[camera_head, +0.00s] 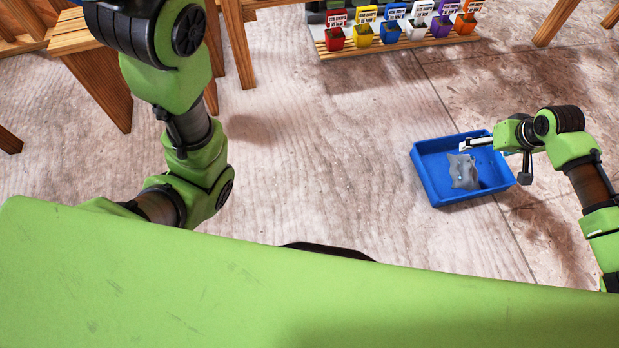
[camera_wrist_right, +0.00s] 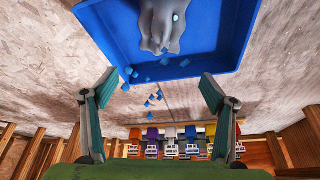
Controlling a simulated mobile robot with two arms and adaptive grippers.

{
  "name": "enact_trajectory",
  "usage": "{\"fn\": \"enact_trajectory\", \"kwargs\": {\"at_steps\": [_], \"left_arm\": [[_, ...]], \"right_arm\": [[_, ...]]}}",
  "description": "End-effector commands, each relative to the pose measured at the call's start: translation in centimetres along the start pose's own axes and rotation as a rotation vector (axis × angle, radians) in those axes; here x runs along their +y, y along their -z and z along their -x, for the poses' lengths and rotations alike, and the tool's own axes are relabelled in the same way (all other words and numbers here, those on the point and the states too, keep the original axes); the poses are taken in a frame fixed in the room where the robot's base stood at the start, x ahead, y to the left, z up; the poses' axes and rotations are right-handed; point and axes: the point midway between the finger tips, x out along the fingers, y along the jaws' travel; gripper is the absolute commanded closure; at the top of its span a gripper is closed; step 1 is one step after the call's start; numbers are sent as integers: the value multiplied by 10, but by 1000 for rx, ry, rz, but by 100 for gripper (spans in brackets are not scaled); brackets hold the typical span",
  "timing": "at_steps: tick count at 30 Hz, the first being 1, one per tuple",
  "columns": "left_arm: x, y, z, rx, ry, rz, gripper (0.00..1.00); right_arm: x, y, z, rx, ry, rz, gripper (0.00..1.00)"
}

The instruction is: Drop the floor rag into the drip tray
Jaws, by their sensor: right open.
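The floor rag (camera_head: 463,173) is a crumpled grey cloth within the blue drip tray (camera_head: 433,186) on the floor in the head view. The right wrist view also shows the rag (camera_wrist_right: 160,28) against the tray (camera_wrist_right: 222,45), beyond my fingertips and apart from them. My right gripper (camera_head: 468,147) is over the tray, just above the rag in the picture. Its two fingers stand wide apart with nothing between them in the right wrist view (camera_wrist_right: 159,80). Whether the whole rag touches the tray's bottom is hard to tell. My left arm shows, but its gripper is out of view.
Small blue bits (camera_wrist_right: 152,97) show near the tray's edge in the right wrist view. A row of coloured labelled bins (camera_head: 390,32) stands on a wooden slatted base at the back. Wooden furniture (camera_head: 95,75) stands at the left. The floor between is clear.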

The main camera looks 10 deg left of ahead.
Motion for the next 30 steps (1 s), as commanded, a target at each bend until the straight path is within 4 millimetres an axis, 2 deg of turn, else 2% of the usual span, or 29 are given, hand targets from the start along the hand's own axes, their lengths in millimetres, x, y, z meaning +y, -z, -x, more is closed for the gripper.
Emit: {"fn": "enact_trajectory", "kwargs": {"at_steps": [9,15,21,30], "left_arm": [[0,0,0,2,-1,0,100],[0,1,0,2,-2,0,100],[0,1,0,2,-2,0,100],[1,1,0,3,-2,0,100]], "right_arm": [[1,0,66,3,-3,3,22],[0,0,98,1,-2,1,22],[0,0,109,-1,-1,1,22],[0,0,109,0,-1,0,22]]}}
